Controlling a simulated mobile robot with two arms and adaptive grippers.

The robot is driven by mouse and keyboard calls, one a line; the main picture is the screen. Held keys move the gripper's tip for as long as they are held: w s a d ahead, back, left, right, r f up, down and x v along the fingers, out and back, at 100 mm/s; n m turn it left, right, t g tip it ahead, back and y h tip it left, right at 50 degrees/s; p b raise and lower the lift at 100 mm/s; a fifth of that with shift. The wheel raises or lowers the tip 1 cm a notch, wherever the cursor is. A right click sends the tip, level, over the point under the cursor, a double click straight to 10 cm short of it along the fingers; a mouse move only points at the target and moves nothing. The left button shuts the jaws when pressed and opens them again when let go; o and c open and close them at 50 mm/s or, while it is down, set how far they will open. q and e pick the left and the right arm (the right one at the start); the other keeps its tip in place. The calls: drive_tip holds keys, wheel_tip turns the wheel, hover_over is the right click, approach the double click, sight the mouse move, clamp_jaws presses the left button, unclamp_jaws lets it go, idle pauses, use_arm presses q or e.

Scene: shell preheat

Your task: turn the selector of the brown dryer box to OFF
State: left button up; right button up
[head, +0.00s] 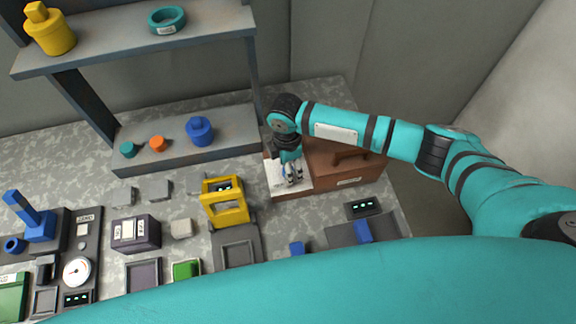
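The brown dryer box (328,178) stands on the counter right of centre, with a dark handle (350,157) on top and a small label on its front edge. A pale panel (275,181) is at its left end. My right arm comes in from the right above the box. My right gripper (293,180) points down over the pale panel and covers part of it. The selector is hidden or too small to make out, and I cannot tell whether the fingers touch it. The finger gap is too small to judge. My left gripper is not in view.
A two-level shelf (180,146) with yellow, teal, orange and blue parts stands behind, left of the box. A yellow frame (226,203), a purple-grey box (134,234) and a round gauge (77,271) are on the crowded counter. Part of my own teal body covers the bottom.

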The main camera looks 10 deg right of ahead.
wheel_tip(320, 180, up, 12)
drive_tip(key=shift+w, duration=0.3)
idle(0.4)
drive_tip(key=shift+f, duration=0.1)
idle(0.4)
